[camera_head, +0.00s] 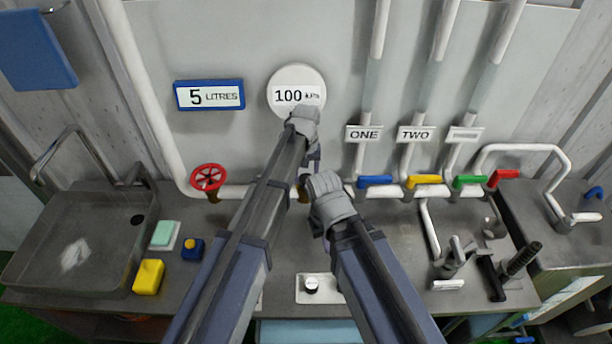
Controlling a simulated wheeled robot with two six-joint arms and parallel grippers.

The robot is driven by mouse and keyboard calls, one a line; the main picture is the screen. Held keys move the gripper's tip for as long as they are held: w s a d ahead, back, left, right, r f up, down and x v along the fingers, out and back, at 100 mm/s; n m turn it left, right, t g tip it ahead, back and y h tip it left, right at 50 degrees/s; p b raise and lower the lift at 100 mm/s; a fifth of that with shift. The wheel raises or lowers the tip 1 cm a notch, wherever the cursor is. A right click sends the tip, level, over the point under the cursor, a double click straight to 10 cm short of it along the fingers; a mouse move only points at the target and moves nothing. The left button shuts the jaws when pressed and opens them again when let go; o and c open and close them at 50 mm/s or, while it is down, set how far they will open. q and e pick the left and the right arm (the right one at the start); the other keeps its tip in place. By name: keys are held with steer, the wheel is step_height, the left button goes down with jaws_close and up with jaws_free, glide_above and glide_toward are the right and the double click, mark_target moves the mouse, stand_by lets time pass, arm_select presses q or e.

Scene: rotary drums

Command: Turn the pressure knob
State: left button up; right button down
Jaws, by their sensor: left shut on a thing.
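A round white gauge (296,90) reading 100, with a small unit text, is on the wall at the upper middle. My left gripper (313,164) is below it, at the white pipe, and is shut on the pressure knob, which is mostly hidden behind my arms. A bit of brass fitting (303,192) shows on the pipe there. My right gripper (312,182) is just below and beside the left one; its fingertips are hard to make out, so I cannot tell whether it is open.
A red valve wheel (208,178) is on the pipe to the left. Blue (375,181), yellow (421,181), green (469,182) and red (503,177) handles are to the right. A sink (70,275) is at left.

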mark_target(306, 178)
arm_select(q)
steer(key=o, duration=1.4)
step_height(306, 178, up, 8)
steer(key=p, duration=0.8)
steer(key=shift+f, duration=0.1)
